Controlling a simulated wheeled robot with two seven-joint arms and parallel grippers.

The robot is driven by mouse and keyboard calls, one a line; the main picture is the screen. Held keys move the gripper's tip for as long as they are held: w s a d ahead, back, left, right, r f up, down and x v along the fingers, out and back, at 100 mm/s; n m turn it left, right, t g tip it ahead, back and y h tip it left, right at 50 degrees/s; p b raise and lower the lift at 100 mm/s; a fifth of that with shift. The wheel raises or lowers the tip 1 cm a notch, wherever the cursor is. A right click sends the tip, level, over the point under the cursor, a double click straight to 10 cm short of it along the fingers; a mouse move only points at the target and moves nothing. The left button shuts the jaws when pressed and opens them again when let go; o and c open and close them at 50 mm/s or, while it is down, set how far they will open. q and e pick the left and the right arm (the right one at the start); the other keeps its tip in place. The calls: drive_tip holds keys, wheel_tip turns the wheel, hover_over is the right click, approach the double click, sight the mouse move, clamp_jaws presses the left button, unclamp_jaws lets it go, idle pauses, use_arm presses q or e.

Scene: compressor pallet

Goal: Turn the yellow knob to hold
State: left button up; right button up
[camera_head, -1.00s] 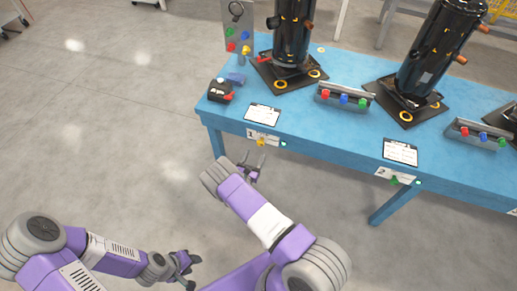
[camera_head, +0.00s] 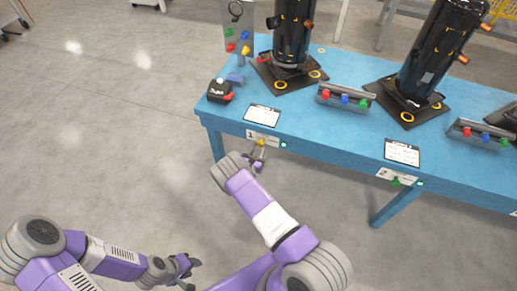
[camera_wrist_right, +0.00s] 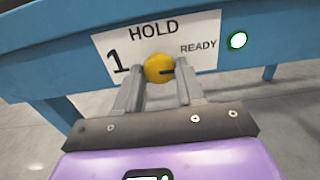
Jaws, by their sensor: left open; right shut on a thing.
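The yellow knob (camera_head: 262,141) is on the table's front edge, on a white label plate marked 1. In the right wrist view the knob (camera_wrist_right: 157,67) sits below the word HOLD, and its dark mark points right, toward the READY side. My right gripper (camera_head: 259,151) is at the knob, its two fingers (camera_wrist_right: 160,88) closed on either side of it. The fingers cover part of the knob's lower sides. My left gripper (camera_head: 188,271) is open and empty, low over the floor, well away from the table.
A small round light (camera_wrist_right: 238,40), whitish with a green rim, is right of the label. The blue table (camera_head: 330,130) carries black compressors (camera_head: 293,35), button boxes (camera_head: 345,98) and clipboards (camera_head: 262,115). A second label (camera_head: 397,176) with a green knob is to the right.

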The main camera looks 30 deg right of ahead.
drive_tip(key=shift+c, duration=0.5)
drive_tip(key=shift+n, duration=0.4)
drive_tip(key=n+b, duration=0.1)
drive_tip(key=n, duration=0.6)
drive_tip(key=shift+b, duration=0.4)
drive_tip(key=n, duration=1)
drive_tip(key=shift+s+b, duration=0.1)
drive_tip(key=shift+b, duration=0.2)
drive_tip(key=shift+d+n, duration=0.1)
drive_tip(key=shift+n, duration=0.2)
